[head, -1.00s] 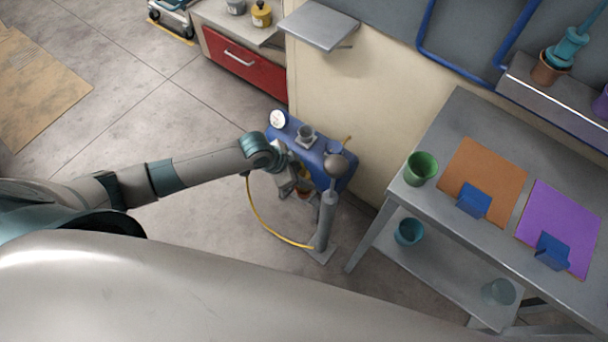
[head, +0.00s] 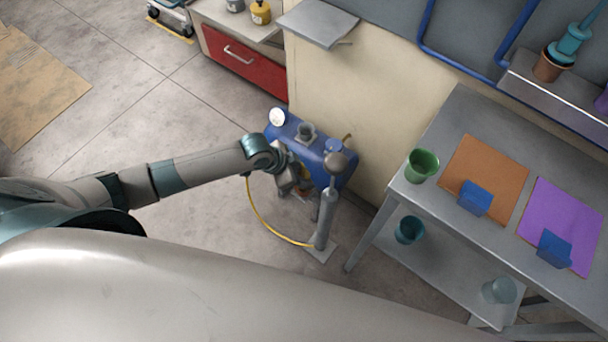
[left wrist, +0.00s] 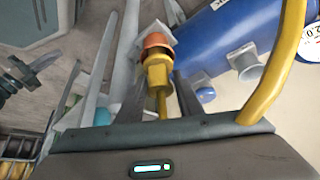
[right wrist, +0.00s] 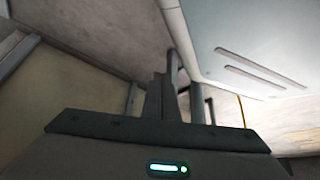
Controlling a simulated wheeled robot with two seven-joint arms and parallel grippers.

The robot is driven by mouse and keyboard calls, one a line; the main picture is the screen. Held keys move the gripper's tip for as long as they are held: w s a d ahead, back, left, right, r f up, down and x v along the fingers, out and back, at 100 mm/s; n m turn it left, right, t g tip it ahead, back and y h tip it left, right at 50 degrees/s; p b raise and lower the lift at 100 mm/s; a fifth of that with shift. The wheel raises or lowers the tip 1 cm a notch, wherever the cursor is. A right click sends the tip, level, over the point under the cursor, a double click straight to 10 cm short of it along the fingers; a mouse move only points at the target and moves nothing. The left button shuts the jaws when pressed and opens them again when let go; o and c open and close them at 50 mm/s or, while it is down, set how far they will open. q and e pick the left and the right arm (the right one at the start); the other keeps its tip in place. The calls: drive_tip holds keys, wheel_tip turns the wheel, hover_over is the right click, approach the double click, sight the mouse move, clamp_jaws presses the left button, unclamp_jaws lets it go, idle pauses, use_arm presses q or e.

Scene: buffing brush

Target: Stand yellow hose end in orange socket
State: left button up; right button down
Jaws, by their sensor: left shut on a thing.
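My left gripper (left wrist: 160,95) is shut on the yellow hose end (left wrist: 157,72), seen in the left wrist view between the two fingers. The orange socket (left wrist: 155,41) shows just beyond the hose end, in line with it. The two look touching or nearly so; I cannot tell how far the hose end is inside. In the head view my left gripper (head: 303,181) is in front of the blue tank and hides most of the hose end and socket. My right gripper (right wrist: 184,100) shows only in its wrist view, with no held thing visible; its opening is unclear.
The blue tank (head: 342,165) with a gauge stands behind the gripper. A grey post with a ball top (head: 327,215) stands close on the right. The yellow hose (head: 266,222) loops down to its foot. A grey table (head: 410,195) is further right.

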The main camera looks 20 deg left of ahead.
use_arm(q)
drive_tip(key=o, duration=1.3)
drive_tip(key=v, duration=1.7)
drive_tip(key=shift+r+b, duration=0.25)
drive_tip(key=shift+b, duration=0.05)
use_arm(e)
drive_tip(key=w+a+r+t, duration=0.1)
drive_tip(key=w+a+r, duration=0.1)
drive_tip(key=w, duration=0.3)
drive_tip(key=shift+r+t, duration=0.4)
drive_tip(key=shift+r, duration=0.3)
drive_tip(key=shift+a, duration=0.1)
